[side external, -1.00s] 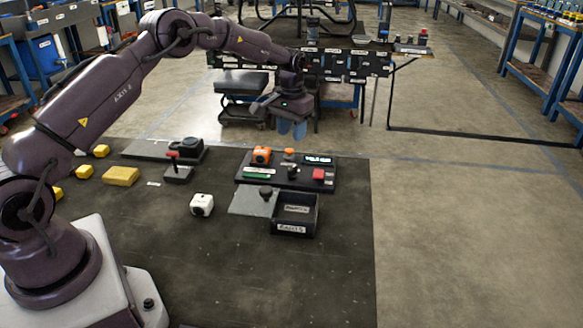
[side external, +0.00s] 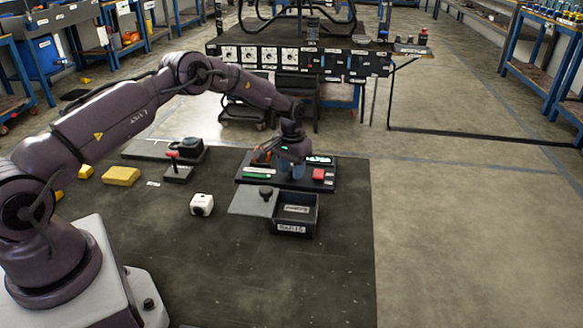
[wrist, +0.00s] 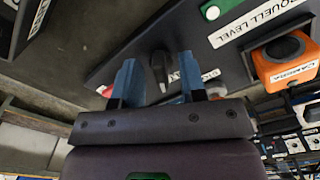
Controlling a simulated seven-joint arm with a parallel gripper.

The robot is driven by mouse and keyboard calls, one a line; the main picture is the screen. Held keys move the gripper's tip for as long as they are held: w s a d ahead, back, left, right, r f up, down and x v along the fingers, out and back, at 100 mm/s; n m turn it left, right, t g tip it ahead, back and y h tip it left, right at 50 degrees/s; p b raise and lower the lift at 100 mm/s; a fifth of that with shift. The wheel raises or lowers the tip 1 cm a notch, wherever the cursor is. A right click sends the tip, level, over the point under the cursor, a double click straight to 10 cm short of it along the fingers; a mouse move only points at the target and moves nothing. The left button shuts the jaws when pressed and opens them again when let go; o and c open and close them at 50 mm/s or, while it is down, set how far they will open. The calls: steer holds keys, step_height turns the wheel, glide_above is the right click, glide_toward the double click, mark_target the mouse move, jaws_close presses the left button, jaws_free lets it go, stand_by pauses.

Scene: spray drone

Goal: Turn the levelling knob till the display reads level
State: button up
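A black panel board (side external: 245,181) lies on the dark table. Its lit display (side external: 320,160) is at the back right; I cannot read it. My gripper (side external: 291,173) is low over the middle of the board, hiding part of it. In the wrist view my gripper (wrist: 158,78) is open, with two blue fingers apart. A dark knob (wrist: 160,68) shows between the fingertips, and I cannot tell if they touch it. A label ending in "QUELL LEVEL" (wrist: 255,22) is on the board to the right.
An orange camera block (wrist: 287,62) sits on the board near my gripper. A red block (side external: 318,174) and a green piece (side external: 256,173) are also on it.

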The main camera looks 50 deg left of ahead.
jaws_close()
steer(key=shift+m, duration=0.3)
steer(key=shift+a+m, duration=0.1)
steer(key=shift+m, duration=2.5)
jaws_free()
steer(key=shift+r, duration=0.15)
